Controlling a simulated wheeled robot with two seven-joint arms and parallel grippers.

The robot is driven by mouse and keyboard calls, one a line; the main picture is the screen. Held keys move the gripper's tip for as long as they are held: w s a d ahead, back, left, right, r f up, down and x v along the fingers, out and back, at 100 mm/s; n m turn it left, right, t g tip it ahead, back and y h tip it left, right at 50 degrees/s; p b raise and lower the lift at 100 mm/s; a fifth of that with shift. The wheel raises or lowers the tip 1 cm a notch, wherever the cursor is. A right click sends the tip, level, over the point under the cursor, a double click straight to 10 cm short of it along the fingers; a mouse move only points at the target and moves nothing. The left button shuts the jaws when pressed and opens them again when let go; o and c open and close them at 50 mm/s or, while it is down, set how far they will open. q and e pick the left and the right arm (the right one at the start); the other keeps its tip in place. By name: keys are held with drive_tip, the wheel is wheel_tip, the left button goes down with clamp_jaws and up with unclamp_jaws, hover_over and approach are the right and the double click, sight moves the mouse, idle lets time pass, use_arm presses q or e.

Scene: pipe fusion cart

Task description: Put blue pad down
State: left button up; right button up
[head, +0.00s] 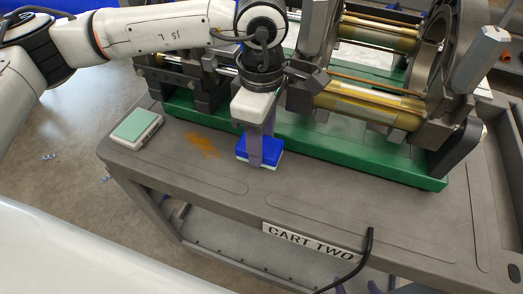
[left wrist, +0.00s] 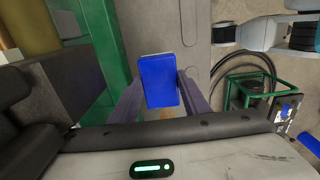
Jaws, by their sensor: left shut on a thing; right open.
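The blue pad (head: 243,149) is a small block with a blue top and a pale lower layer. My left gripper (head: 262,160) points down with its purple fingers shut on the pad, just in front of the green machine base. In the left wrist view the blue pad (left wrist: 159,82) sits between the two fingers. The pad is at or very near the grey cart top (head: 310,185); I cannot tell whether it touches. The purple fingertips of my right gripper (head: 382,286) show apart at the bottom edge of the head view, empty.
A mint-green pad on a white base (head: 137,127) lies at the cart's left corner. An orange-brown stain (head: 201,144) lies between it and the blue pad. The pipe fusion machine's green base (head: 345,153) bounds the back. A black cable (head: 366,255) hangs at the front edge.

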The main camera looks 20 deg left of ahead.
use_arm(q)
wheel_tip(320, 180, down, 4)
drive_tip(key=shift+f, duration=0.25)
drive_tip(key=o, duration=1.1)
drive_tip(key=shift+r+p, duration=0.3)
drive_tip(key=shift+p, duration=0.05)
wheel_tip(320, 180, up, 11)
drive_tip(key=shift+f+b, duration=0.2)
drive_tip(key=shift+b, duration=0.6)
drive_tip(key=shift+r, duration=0.55)
